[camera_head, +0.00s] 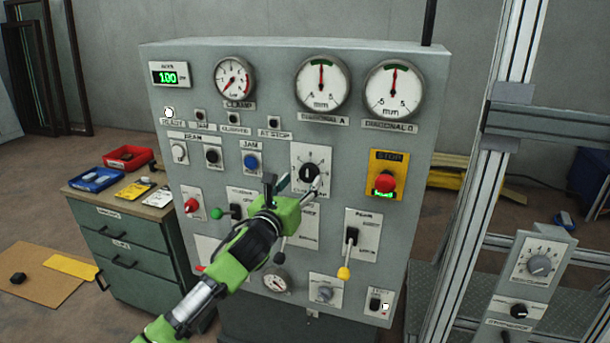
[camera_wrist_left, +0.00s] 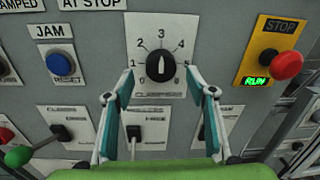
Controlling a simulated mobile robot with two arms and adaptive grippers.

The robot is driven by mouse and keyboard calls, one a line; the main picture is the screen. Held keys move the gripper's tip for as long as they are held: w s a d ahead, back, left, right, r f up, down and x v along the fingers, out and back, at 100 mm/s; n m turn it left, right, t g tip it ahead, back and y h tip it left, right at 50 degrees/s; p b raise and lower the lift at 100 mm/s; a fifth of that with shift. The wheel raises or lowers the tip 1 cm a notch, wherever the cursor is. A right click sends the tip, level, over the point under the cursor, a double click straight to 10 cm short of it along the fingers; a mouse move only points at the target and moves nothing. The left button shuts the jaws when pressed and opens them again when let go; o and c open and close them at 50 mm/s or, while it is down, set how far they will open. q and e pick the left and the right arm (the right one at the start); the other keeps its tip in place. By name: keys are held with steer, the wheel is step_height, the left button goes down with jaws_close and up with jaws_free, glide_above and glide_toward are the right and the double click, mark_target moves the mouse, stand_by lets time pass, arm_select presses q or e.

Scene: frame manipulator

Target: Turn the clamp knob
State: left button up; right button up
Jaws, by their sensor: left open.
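The clamp knob (camera_head: 310,173) is a black rotary knob on a white plate with a numbered scale, on the grey control panel (camera_head: 210,75). In the left wrist view the knob (camera_wrist_left: 160,67) sits near the upper middle, its pointer line up near the 3. My left gripper (camera_head: 297,184) is open just in front of the knob's plate. In the left wrist view its two fingers (camera_wrist_left: 160,90) stand apart, left and right of the knob. I cannot tell whether they touch the plate. My right gripper is not in view.
A red stop button (camera_head: 385,182) on a yellow plate is right of the knob, and a blue jam button (camera_head: 251,162) is left. A yellow-tipped lever (camera_head: 344,272) sticks out below. A metal frame post (camera_head: 480,150) stands at right. A green cabinet (camera_head: 130,240) is at left.

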mark_target(307, 175)
arm_select(q)
steer(key=shift+x, duration=1.95)
steer(key=c, duration=1.1)
